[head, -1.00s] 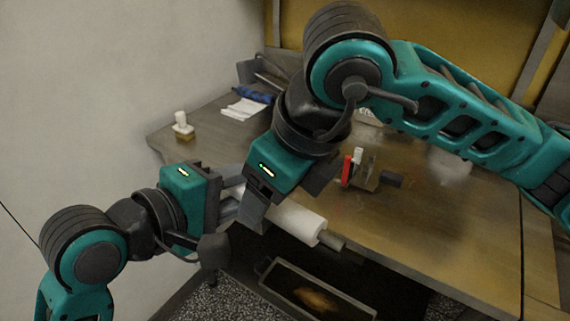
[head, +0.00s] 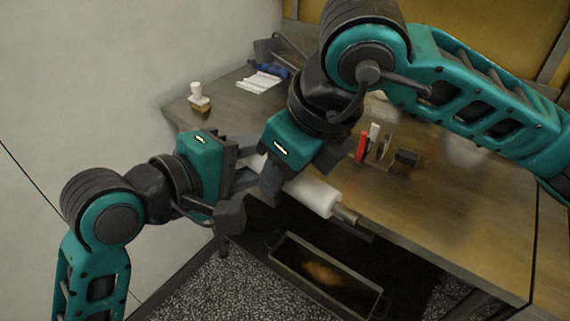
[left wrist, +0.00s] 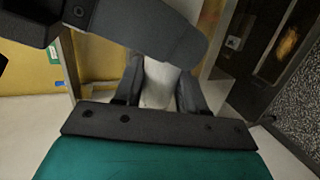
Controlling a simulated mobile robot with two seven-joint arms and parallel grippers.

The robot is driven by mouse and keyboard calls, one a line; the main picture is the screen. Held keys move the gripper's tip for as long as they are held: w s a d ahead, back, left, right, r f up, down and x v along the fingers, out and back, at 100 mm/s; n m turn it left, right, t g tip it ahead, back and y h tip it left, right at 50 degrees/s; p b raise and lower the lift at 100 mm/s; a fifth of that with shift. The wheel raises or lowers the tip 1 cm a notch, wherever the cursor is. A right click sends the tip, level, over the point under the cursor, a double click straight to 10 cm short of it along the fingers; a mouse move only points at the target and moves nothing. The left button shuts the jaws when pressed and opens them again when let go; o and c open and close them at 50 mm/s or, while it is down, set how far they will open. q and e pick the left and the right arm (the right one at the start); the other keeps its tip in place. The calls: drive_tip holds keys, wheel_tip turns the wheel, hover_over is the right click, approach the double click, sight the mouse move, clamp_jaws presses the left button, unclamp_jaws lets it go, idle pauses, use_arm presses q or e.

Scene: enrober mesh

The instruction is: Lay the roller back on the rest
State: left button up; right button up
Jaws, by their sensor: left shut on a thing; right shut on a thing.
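The roller (head: 314,196) is a white cylinder with a grey-brown end, held tilted at the table's front edge. My right gripper (head: 270,184) is shut on it from above, near its middle. My left gripper (head: 250,176) is shut on its left end, which the two grippers mostly hide. In the left wrist view, the white roller (left wrist: 160,85) shows between my left fingers, with a dark finger of the right gripper crossing close above. I cannot clearly make out the rest; whether the roller touches anything below is unclear.
A metal tray (head: 335,262) with something brown in it lies below the table edge. On the wooden table (head: 460,220) stand a red item (head: 362,146), a black block (head: 406,158), a white-knobbed block (head: 198,100) and white cloths or papers (head: 260,82). The right tabletop is clear.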

drive_tip(key=shift+s, duration=0.1)
drive_tip(key=shift+c, duration=1.4)
use_arm(q)
drive_tip(key=o, duration=1.3)
use_arm(e)
clamp_jaws()
use_arm(q)
drive_tip(key=shift+a, duration=0.1)
drive_tip(key=w+a+f+m+t+y, duration=0.1)
drive_tip(key=w+a+f+t+y, duration=0.25)
drive_tip(key=a, duration=0.55)
drive_tip(key=s+f+m+g+y, duration=0.1)
drive_tip(key=s+f+m, duration=0.3)
drive_tip(key=f, duration=0.5)
drive_tip(key=s+a+f+m+g+y, duration=0.1)
drive_tip(key=s+f+m, duration=0.2)
drive_tip(key=f, duration=0.7)
drive_tip(key=s+a+f+m+g+y, duration=0.1)
drive_tip(key=s+f+m, duration=0.3)
drive_tip(key=f, duration=0.5)
drive_tip(key=shift+s+a+f+m+g+y, duration=0.25)
drive_tip(key=shift+s+f+m+g+y, duration=0.1)
drive_tip(key=shift+s, duration=0.3)
